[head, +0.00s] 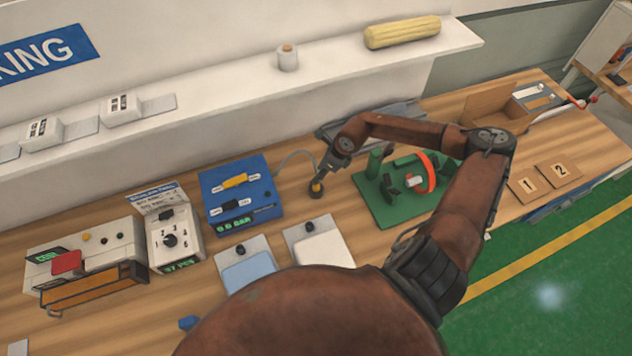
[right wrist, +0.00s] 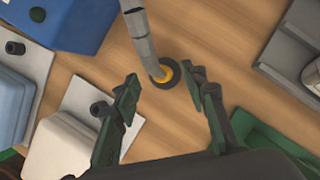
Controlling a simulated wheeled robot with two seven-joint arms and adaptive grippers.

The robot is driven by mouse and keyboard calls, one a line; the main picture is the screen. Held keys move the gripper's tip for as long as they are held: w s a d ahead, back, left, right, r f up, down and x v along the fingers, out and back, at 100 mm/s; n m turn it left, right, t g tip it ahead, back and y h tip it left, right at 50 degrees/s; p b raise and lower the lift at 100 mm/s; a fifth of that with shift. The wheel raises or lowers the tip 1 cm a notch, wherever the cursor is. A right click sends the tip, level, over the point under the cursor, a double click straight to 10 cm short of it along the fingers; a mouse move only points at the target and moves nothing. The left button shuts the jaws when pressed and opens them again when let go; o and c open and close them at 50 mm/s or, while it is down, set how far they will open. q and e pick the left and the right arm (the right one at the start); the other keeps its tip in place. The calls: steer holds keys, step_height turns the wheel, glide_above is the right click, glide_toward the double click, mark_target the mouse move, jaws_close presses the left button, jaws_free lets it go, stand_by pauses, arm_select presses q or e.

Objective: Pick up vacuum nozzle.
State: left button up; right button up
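The vacuum nozzle (head: 316,190) stands on the wooden table, with a yellow collar and a dark round cup. A grey hose joins it to the blue vacuum unit (head: 240,195). In the right wrist view the nozzle (right wrist: 165,74) shows just beyond the fingertips, with its grey hose (right wrist: 139,35) rising past the top edge. My right gripper (right wrist: 163,82) is open and empty, its green-black fingers spread to either side of the nozzle. In the head view my right gripper (head: 328,172) is small and close above the nozzle. My left gripper is not in view.
A green board (head: 380,212) with green parts and a red ring lies right of the nozzle. White (head: 322,246) and blue (head: 248,272) pads lie in front. A grey tray (head: 330,133) is behind. Bare wood surrounds the nozzle.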

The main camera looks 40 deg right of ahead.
steer(key=shift+x, duration=1.75)
steer(key=shift+c, duration=0.5)
jaws_close()
